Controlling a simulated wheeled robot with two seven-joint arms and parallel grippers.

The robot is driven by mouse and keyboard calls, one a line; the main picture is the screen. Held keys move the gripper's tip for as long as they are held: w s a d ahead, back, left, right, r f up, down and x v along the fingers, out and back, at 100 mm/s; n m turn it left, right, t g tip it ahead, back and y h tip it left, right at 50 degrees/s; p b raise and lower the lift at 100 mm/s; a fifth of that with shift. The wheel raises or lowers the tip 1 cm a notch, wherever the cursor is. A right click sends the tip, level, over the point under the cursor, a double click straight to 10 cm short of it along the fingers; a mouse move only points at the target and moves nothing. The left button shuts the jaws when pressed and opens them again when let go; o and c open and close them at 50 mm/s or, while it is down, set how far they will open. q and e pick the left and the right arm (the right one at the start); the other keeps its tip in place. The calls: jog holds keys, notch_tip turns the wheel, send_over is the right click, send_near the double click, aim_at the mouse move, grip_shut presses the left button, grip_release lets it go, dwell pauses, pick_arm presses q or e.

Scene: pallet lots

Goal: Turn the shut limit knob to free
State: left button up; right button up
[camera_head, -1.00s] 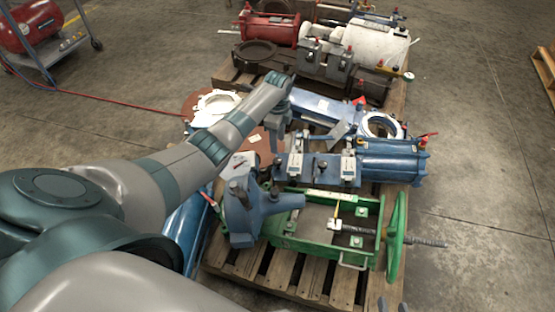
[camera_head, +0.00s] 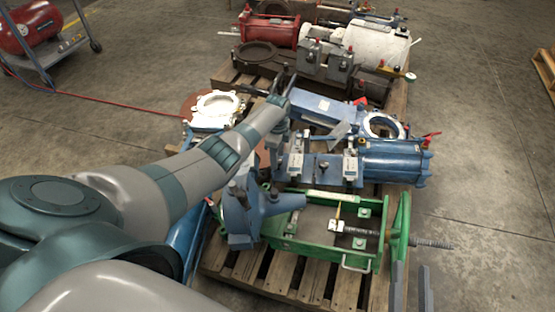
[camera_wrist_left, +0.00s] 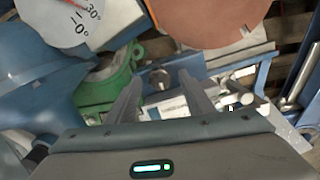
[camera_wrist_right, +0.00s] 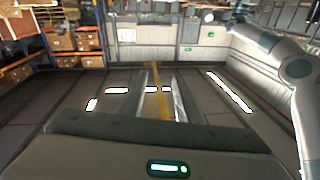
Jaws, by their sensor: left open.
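A blue valve actuator (camera_head: 395,163) lies on the pallet. Two small blocks with pale label plates stand on its blue bracket, a left one (camera_head: 296,143) and a right one (camera_head: 350,165). Their print is too small to read, so I cannot tell which is the shut limit knob or how it is set. My left gripper (camera_wrist_left: 160,76) is open over the bracket's left end. A round metal knob or bolt head (camera_wrist_left: 160,79) shows between its fingertips, with pale plates below. My right gripper (camera_head: 411,275) is open and empty at the lower right, away from the actuator.
A green frame with a handwheel (camera_head: 400,235) and screw lies in front of the actuator. A blue-grey casting (camera_head: 245,215) stands left of it. A dial plate with a red pointer (camera_wrist_left: 75,20) and a brown disc (camera_wrist_left: 215,20) are close to my left gripper. Open floor lies right.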

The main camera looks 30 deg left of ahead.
pick_arm(q)
jog(key=shift+f, duration=0.45)
pick_arm(e)
jog(key=shift+s+r+t, duration=0.2)
jog(key=shift+r+t, duration=0.1)
jog(key=shift+r, duration=0.45)
pick_arm(q)
jog(key=c, duration=1)
jog(key=shift+c, duration=0.2)
